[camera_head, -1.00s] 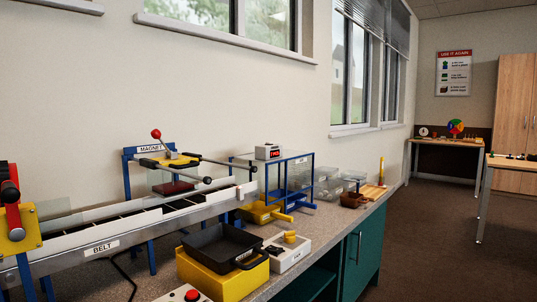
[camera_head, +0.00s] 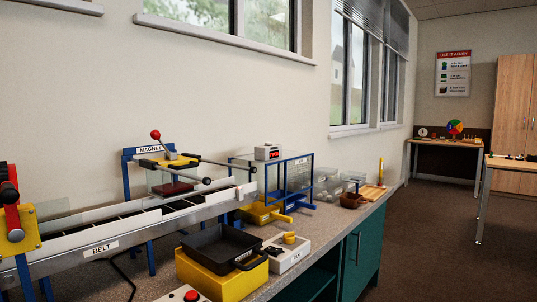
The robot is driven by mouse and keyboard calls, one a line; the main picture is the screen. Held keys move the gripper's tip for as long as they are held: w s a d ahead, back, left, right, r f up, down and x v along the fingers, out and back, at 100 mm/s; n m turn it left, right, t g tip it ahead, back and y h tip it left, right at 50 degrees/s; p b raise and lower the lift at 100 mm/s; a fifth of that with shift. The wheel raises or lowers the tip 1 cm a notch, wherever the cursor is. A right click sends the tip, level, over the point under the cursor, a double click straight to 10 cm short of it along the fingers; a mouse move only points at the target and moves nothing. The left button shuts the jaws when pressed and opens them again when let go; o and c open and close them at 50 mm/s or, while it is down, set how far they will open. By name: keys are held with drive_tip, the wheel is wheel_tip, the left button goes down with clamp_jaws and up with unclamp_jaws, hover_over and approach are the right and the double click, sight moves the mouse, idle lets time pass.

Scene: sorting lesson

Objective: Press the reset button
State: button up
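A red round button (camera_head: 192,296) sits on a pale box at the bottom edge of the picture, in front of the yellow block. The box is cut off by the frame, and I can read no label on it. A white box (camera_head: 287,255) with a yellow knob (camera_head: 289,238) stands right of the black tray. A small white unit with a red display (camera_head: 267,153) stands on top of the blue frame. I cannot read the word reset on any of these. My gripper is not in view.
A belt (camera_head: 105,248) runs along the counter under a blue magnet stand (camera_head: 127,180). A black tray (camera_head: 222,244) rests on a yellow block (camera_head: 215,281). A red lever (camera_head: 12,215) stands at far left. Open floor (camera_head: 430,240) lies right of the green cabinet (camera_head: 363,250).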

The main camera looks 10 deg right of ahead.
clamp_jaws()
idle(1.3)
